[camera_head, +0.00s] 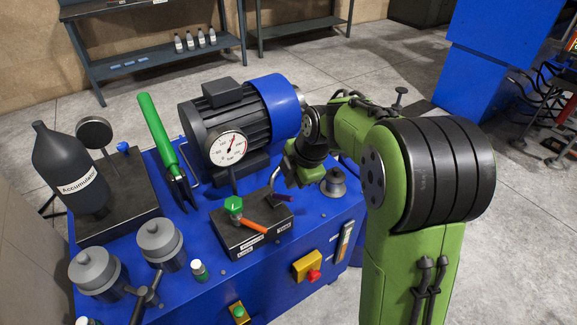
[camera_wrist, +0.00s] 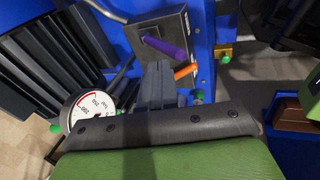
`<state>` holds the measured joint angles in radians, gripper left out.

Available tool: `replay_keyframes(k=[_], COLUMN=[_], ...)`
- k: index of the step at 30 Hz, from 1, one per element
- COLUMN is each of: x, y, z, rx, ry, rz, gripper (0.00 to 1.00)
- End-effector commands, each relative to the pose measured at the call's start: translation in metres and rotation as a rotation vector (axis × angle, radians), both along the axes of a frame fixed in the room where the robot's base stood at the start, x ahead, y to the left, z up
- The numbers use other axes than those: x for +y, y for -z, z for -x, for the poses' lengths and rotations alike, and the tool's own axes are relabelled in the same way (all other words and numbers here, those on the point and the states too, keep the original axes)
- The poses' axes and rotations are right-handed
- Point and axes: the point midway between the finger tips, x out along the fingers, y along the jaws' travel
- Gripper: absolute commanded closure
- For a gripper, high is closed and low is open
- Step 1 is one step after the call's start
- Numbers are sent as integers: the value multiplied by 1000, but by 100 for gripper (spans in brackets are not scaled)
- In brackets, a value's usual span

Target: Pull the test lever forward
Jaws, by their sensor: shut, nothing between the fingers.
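A dark valve block (camera_head: 245,235) on the blue bench carries an orange-handled lever (camera_head: 252,228), a green knob (camera_head: 234,204) and a purple-handled lever (camera_head: 283,197). Labels on the block are too small to read, so I cannot tell which lever is the test lever. My gripper (camera_head: 292,180) is at the block's far right, close to the purple lever. In the wrist view my gripper (camera_wrist: 158,66) is shut and empty. Its fingertips lie just below the purple lever (camera_wrist: 165,47) and left of the orange lever (camera_wrist: 186,71); contact is unclear.
A motor (camera_head: 240,120) and a dial gauge (camera_head: 229,148) stand behind the block. A long green handle (camera_head: 157,135) rises to the left. A black accumulator bottle (camera_head: 70,170) and grey cylinders (camera_head: 160,243) stand further left. A yellow box with a red button (camera_head: 309,267) is on the front.

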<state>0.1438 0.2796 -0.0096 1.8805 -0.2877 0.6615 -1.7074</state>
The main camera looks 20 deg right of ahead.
Motion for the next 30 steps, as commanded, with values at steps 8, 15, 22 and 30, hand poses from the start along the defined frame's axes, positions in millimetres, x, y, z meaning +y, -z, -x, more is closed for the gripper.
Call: replay_keyframes(k=[8, 15, 22, 30], x=[-11, -19, -20, -20], y=[-66, -93, -94, -94], z=[27, 45, 47, 47], rx=[-10, -7, -7, -7], ry=[2, 2, 1, 1], rz=[1, 0, -1, 0], gripper=[100, 100, 100, 100])
